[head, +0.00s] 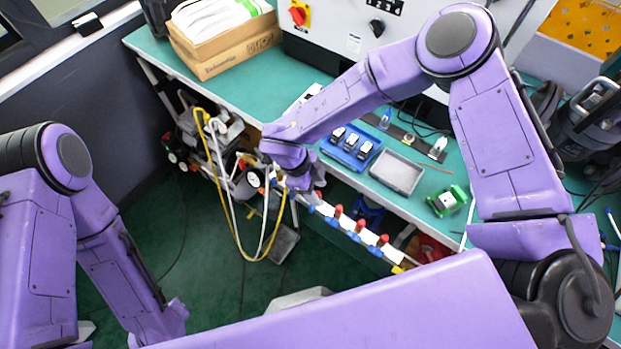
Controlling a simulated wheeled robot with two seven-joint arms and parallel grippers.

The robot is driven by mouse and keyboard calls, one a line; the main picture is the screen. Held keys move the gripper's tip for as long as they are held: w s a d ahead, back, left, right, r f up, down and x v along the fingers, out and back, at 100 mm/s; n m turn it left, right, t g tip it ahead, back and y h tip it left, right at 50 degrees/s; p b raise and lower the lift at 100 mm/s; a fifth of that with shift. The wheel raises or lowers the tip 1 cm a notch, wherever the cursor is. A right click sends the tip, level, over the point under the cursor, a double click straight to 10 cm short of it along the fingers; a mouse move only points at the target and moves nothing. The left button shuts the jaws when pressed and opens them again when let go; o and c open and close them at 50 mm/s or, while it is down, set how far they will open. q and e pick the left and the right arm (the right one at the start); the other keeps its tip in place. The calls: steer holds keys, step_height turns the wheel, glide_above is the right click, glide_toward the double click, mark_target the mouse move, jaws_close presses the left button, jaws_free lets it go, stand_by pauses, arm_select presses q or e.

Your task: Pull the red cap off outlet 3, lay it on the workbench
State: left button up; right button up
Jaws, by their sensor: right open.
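A pale manifold bar with blue fittings (348,233) runs along the front of the workbench (262,88). Red caps stand up from it, among them one near my gripper (338,211), a middle one (360,226) and one toward the yellow end (382,240). I cannot read which outlet is number 3. My right gripper (306,200) points down at the bar's left end, open, close to the leftmost fittings. Its wrist partly hides that end, and I cannot tell whether it touches a cap. Of my left arm only links show.
The green bench top holds a grey tray (397,173), a blue holder with black-topped parts (350,146), a green block (446,201) and a cardboard box (224,49). Yellow and white hoses (228,200) hang at the bench's left front. The bench top around the tray is partly clear.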

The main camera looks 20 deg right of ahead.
steer(key=shift+s+r, duration=0.15)
steer(key=shift+s, duration=0.15)
arm_select(q)
steer(key=shift+s, duration=0.25)
arm_select(e)
steer(key=c, duration=0.9)
jaws_close()
